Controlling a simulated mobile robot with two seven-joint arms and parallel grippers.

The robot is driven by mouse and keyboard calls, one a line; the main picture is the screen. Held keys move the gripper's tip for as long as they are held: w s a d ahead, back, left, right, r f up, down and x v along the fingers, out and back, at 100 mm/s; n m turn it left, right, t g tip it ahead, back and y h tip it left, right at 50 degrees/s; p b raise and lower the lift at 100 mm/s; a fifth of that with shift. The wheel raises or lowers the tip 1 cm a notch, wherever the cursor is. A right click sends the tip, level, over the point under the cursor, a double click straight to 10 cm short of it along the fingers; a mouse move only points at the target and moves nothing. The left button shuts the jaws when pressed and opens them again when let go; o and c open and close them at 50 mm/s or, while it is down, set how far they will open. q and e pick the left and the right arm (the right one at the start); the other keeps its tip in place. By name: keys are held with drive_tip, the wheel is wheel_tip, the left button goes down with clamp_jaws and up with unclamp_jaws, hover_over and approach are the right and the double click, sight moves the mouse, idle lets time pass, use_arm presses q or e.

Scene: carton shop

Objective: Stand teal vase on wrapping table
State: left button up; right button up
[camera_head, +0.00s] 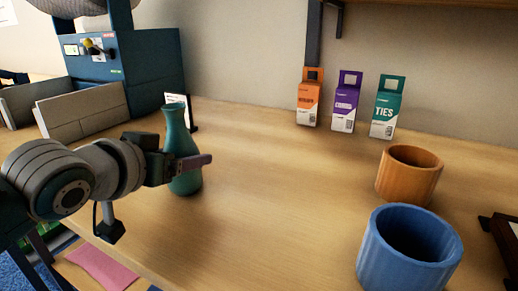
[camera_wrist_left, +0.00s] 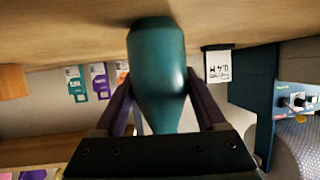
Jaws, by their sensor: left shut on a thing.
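The teal vase (camera_head: 179,135) is upright at the left part of the wooden wrapping table (camera_head: 270,200). My left gripper (camera_head: 190,167) is shut on the vase, with a finger across its body in the head view. In the left wrist view the vase (camera_wrist_left: 157,75) sits between the two fingers of my left gripper (camera_wrist_left: 160,112), and its base meets or nearly meets the tabletop; I cannot tell if it bears on it. My right gripper is not in view.
An orange pot (camera_head: 408,174) and a blue pot (camera_head: 408,252) stand at the right. Orange (camera_head: 309,98), purple (camera_head: 346,103) and teal (camera_head: 386,108) cartons stand along the wall. A blue machine (camera_head: 130,70) is at back left. The table's middle is clear.

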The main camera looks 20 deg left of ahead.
use_arm(q)
drive_tip(key=o, duration=1.5)
drive_tip(key=shift+o, duration=0.2)
drive_tip(key=shift+r, duration=0.1)
drive_tip(key=a+p+v, duration=0.1)
drive_tip(key=p+v, duration=0.2)
drive_tip(key=v, duration=0.8)
drive_tip(key=s+d+f+m+g, duration=0.1)
drive_tip(key=s+d+f+g, duration=0.1)
drive_tip(key=s, duration=0.3)
drive_tip(key=s+d+f+m+g+h, duration=0.1)
drive_tip(key=s+d+f+g, duration=0.2)
drive_tip(key=s, duration=0.3)
drive_tip(key=s+d+f+g, duration=0.3)
drive_tip(key=s+d+g, duration=0.2)
drive_tip(key=s, duration=0.1)
drive_tip(key=shift+m, duration=0.4)
